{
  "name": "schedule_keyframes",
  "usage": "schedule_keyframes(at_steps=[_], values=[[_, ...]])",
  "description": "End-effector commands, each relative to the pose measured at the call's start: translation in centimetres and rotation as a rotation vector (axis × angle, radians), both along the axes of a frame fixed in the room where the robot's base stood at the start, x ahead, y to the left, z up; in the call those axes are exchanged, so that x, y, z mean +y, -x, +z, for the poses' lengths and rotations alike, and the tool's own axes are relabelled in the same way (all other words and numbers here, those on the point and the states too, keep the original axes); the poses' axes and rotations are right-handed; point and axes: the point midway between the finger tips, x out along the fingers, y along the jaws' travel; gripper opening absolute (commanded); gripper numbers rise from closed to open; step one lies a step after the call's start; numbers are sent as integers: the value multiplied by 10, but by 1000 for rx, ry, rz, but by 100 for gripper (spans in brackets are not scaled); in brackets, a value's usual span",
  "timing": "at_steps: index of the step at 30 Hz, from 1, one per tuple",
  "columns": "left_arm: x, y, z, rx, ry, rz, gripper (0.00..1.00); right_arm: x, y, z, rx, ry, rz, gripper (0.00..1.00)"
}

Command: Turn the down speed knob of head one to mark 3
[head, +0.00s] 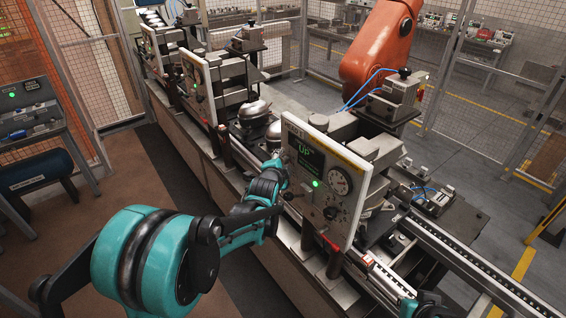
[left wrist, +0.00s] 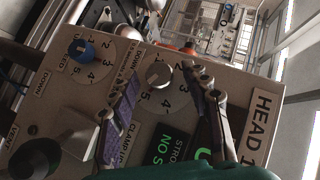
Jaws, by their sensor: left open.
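The head one panel (head: 318,200) stands upright in the head view, with a lit "UP" screen, a green lamp and a round dial. In the left wrist view its "HEAD 1" label (left wrist: 259,125) is turned sideways. That view shows a white-grey knob (left wrist: 158,76) on a numbered dial, with "DOWN" lettering beside it, and a blue knob (left wrist: 81,50) on a second dial, with partly readable "SPEED" lettering. I cannot read either knob's exact setting. My left gripper (left wrist: 167,82) is open, its fingers on either side of the white-grey knob in view; contact is unclear. It also shows in the head view (head: 280,172).
A black knob (left wrist: 37,157) sits at the panel's lower left in the left wrist view. A rail (head: 470,270) runs to the lower right. Part of my right arm shows at the bottom edge.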

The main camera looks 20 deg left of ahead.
Motion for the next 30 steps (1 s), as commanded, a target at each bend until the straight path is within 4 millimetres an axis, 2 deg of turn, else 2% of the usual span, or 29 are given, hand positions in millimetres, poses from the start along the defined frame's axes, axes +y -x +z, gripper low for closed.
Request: schedule_keyframes(at_steps=[2,6,7,8,20,30], values=[[0,0,0,0,0,0,48,0,0,0,0,0,0,0],[0,0,0,0,0,0,11,0,0,0,0,0,0,0],[0,0,0,0,0,0,3,0,0,0,0,0,0,0],[0,0,0,0,0,0,0,0,0,0,0,0,0,0],[1,0,2,32,41,1,0,0,0,4,0,0,0,0],[3,-1,6,179,230,2,0,0,0,16,0,0,0,0]])
